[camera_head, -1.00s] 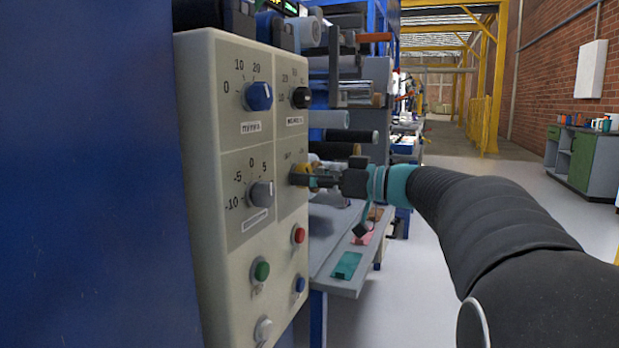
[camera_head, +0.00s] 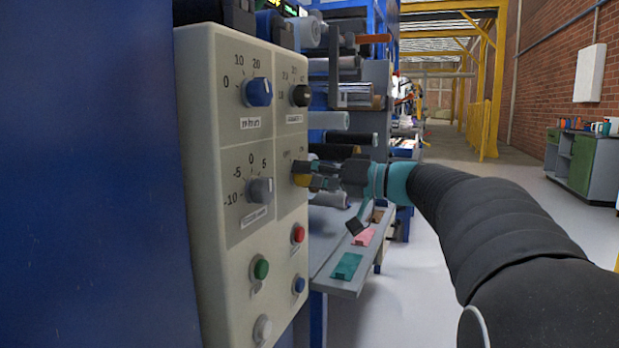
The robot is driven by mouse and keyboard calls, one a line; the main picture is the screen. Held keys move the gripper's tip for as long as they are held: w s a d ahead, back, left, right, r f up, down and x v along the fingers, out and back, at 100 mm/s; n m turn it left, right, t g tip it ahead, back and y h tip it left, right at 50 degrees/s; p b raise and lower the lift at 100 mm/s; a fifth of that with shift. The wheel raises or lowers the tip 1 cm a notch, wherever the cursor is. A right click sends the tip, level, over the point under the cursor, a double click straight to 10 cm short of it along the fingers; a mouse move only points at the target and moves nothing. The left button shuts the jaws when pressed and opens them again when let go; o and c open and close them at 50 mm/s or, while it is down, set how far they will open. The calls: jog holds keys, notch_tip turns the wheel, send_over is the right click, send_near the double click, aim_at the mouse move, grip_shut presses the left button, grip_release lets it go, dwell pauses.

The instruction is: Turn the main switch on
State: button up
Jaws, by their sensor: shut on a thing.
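The beige control panel (camera_head: 212,215) stands at the left with several knobs and push buttons. The switch (camera_head: 301,173) is at the panel's right side, in its middle row, under a black knob. Only part of it shows, with yellow at its edge, and its setting is hidden by the fingers. My gripper (camera_head: 314,176) reaches in from the right, level with the switch, and its dark fingers are shut on it. The labels above the switch are too small to read.
A blue knob (camera_head: 259,92), a grey knob (camera_head: 261,190) and a black knob (camera_head: 301,95) are close by on the panel. Red (camera_head: 298,235), green (camera_head: 261,269) and blue (camera_head: 299,285) buttons sit below. A grey shelf (camera_head: 340,285) and rollers stand behind my gripper. The aisle at right is clear.

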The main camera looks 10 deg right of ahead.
jog(key=m, duration=0.3)
jog(key=shift+m+p, duration=0.9)
jog(key=shift+m, duration=1.1)
jog(key=o, duration=1.2)
jog(key=shift+c, duration=0.2)
jog(key=v, duration=1.2)
jog(key=shift+w+m, duration=0.1)
jog(key=shift+m, duration=0.2)
